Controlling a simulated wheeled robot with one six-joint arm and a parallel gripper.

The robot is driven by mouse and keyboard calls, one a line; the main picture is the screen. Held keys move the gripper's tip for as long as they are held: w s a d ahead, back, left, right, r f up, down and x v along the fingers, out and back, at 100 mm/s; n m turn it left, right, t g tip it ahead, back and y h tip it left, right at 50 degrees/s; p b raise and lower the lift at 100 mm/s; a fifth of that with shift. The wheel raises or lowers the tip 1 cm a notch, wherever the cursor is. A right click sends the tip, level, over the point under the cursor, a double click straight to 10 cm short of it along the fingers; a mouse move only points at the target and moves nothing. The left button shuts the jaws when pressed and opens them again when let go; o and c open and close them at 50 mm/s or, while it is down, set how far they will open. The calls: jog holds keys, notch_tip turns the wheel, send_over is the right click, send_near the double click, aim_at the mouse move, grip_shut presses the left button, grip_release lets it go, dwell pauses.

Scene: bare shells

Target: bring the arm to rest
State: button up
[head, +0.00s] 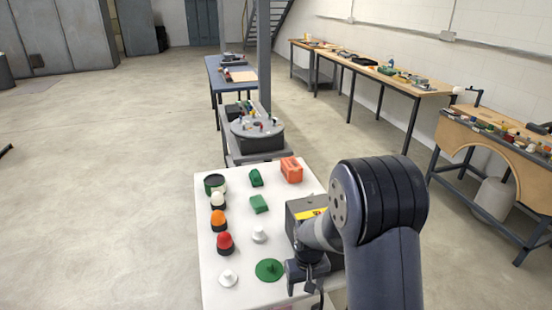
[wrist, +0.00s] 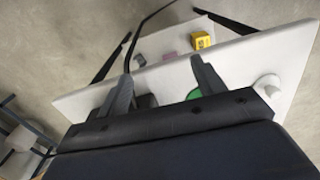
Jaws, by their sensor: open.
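My gripper (wrist: 162,72) is open in the wrist view, its two dark fingers apart with nothing between them. In the head view my gripper (head: 309,274) is low over the right front part of the white table (head: 205,270). It is just right of a flat green disc (head: 269,270), and whether it touches anything there cannot be told. My arm bends down over the table's right side and hides that part of it. The wrist view also shows part of the green disc (wrist: 194,94) and a white knobbed piece (wrist: 268,84) near the right finger.
The table carries red (head: 225,244) and orange (head: 219,221) domed pieces, green blocks (head: 259,204), an orange block (head: 291,170) and a dark yellow-marked box (head: 302,207) beside my arm. A post (head: 264,60) stands behind. Open floor (head: 110,200) lies left.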

jog(key=shift+d+f+m, duration=0.3)
jog(key=shift+d+f, duration=0.05)
jog(key=shift+d, duration=0.45)
jog(key=shift+s, duration=0.1)
